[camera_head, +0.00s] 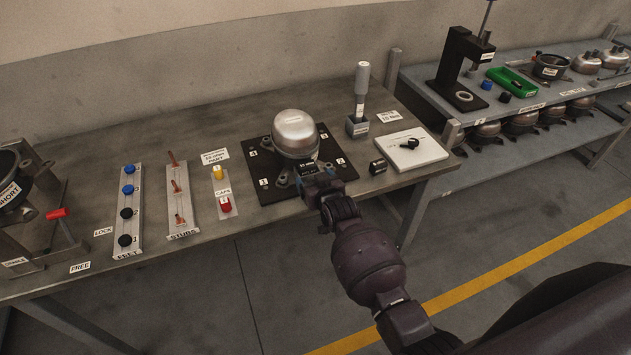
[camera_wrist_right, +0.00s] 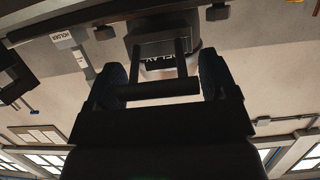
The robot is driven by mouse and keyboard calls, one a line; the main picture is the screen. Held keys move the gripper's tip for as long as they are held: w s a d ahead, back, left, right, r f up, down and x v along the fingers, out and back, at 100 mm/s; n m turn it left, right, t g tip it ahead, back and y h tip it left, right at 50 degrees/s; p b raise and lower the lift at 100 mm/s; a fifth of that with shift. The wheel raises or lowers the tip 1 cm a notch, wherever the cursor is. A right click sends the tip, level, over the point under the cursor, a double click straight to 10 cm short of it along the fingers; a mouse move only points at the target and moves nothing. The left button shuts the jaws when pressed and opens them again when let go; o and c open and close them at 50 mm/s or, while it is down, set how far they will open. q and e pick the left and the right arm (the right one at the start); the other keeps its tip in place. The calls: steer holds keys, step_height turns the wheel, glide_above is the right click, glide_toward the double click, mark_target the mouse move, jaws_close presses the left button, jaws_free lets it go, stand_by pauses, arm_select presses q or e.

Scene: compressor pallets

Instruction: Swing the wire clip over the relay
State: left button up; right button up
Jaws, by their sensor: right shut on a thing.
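The silver compressor (camera_head: 294,132) stands on a black numbered plate (camera_head: 268,185) on the workbench. My right gripper (camera_head: 318,184) is at the near side of the compressor, low by the plate's front edge. In the right wrist view, my right gripper (camera_wrist_right: 160,82) has its blue-padded fingers shut on the dark crossbar of the wire clip (camera_wrist_right: 155,90). The clip's two legs run from the crossbar toward the compressor. The relay (camera_wrist_right: 160,63), with its lettered face, shows between the legs, beyond the crossbar. In the head view my gripper hides the clip. My left gripper is out of view.
A small black block (camera_head: 377,167) and a white tray (camera_head: 411,151) lie to the right. Strips of feet (camera_head: 128,212), stubs (camera_head: 182,200) and caps (camera_head: 221,193) lie left. Bare bench separates them.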

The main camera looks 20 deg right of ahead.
mark_target(309, 168)
steer(key=shift+w+r, duration=0.2)
steer(key=shift+r, duration=0.15)
steer(key=shift+w+r, duration=0.15)
steer(key=shift+w, duration=0.1)
steer(key=shift+w+r+p, duration=0.15)
steer(key=shift+w+p, duration=0.15)
stand_by(0.3)
steer(key=shift+w, duration=0.1)
steer(key=shift+w, duration=0.2)
stand_by(0.3)
steer(key=shift+w, duration=0.15)
steer(key=shift+c, duration=0.2)
steer(key=shift+w+a+r, duration=0.1)
steer(key=shift+w+r, duration=0.05)
steer(key=shift+w, duration=0.25)
stand_by(0.4)
stand_by(0.4)
